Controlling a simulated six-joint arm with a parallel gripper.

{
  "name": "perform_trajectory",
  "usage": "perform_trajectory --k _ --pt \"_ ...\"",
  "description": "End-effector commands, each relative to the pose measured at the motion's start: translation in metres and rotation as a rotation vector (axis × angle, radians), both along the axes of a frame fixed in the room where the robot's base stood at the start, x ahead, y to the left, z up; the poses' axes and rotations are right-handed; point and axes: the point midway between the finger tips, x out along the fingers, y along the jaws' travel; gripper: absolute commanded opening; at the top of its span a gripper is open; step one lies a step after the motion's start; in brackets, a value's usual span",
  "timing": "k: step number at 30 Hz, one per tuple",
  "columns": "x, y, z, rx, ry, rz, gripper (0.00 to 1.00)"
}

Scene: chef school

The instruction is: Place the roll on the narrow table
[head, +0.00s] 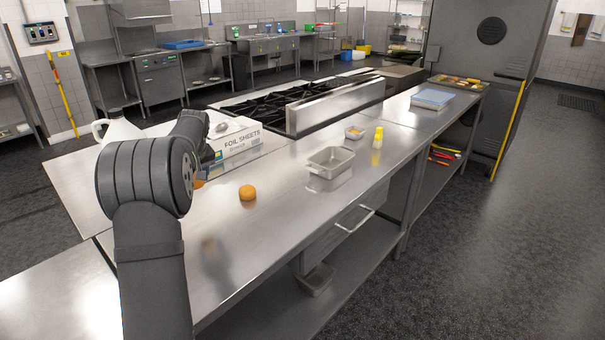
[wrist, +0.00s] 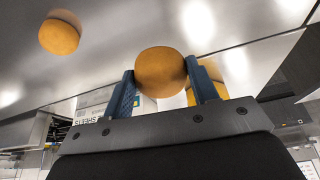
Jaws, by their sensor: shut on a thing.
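In the wrist view my gripper (wrist: 160,68) is shut on a round golden-brown roll (wrist: 159,76), with one blue finger on each side of it. A second roll (wrist: 60,34) lies apart on the steel tabletop; it also shows in the head view (head: 247,193). In the head view my arm hides most of the gripper, and only a bit of orange-brown (head: 198,183) shows beside it. The long steel table (head: 270,235) runs from the front left to the back right. Which surface is the narrow table, I cannot tell.
A foil sheets box (head: 235,143) and a white jug (head: 118,128) stand near my arm. A stove (head: 290,103) stands behind. The tabletop around the loose roll is clear.

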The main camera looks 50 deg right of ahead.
Motion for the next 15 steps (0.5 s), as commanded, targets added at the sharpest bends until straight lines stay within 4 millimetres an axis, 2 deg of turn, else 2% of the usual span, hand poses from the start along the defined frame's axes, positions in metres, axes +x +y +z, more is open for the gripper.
perform_trajectory --k 1,6,11,15 --pt "-0.019 -0.027 0.000 -0.001 0.000 -0.052 0.31" --pt "-0.079 -0.098 0.000 -0.002 -0.001 -0.208 0.31" --pt "-0.143 -0.158 0.001 -0.002 -0.004 -0.353 0.31" --pt "-0.202 -0.202 0.001 -0.003 -0.006 -0.475 0.31"
